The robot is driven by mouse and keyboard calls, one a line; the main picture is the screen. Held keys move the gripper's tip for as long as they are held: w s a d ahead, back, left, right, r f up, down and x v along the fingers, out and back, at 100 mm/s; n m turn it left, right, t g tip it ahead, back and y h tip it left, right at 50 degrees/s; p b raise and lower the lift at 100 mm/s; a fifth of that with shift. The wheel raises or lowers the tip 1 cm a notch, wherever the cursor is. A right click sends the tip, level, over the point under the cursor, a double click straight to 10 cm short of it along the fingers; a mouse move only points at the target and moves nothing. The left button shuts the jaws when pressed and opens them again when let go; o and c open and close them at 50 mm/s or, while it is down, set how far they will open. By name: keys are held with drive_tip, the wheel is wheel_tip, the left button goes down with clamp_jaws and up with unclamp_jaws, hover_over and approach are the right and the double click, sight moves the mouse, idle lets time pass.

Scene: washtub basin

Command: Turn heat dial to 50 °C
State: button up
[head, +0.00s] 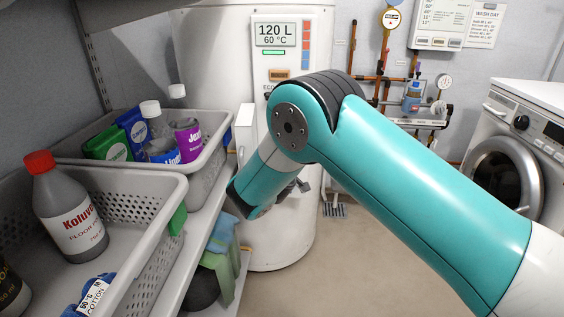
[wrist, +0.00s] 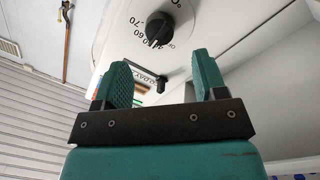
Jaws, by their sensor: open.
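The black heat dial (wrist: 158,29) sits on a white panel in the wrist view, with printed numbers around it, 70 and 60 among them. I cannot tell exactly where its pointer stands. My gripper (wrist: 160,66) is open, its two teal fingers apart and empty. The dial shows beyond and between the fingertips, apart from them. In the head view, the white water heater (head: 210,70) has a display (head: 275,34) reading 120 L and 60 °C. My arm hides the lower panel and the dial there.
A small black knob or lever (wrist: 160,84) shows below the dial between the fingers. A shelf with grey baskets (head: 150,235) of bottles and boxes stands at left in the head view. A washing machine (head: 520,150) is at right. Floor (head: 330,280) is clear in the middle.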

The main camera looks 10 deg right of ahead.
drive_tip(key=b+v, duration=0.8)
drive_tip(key=v, duration=0.3)
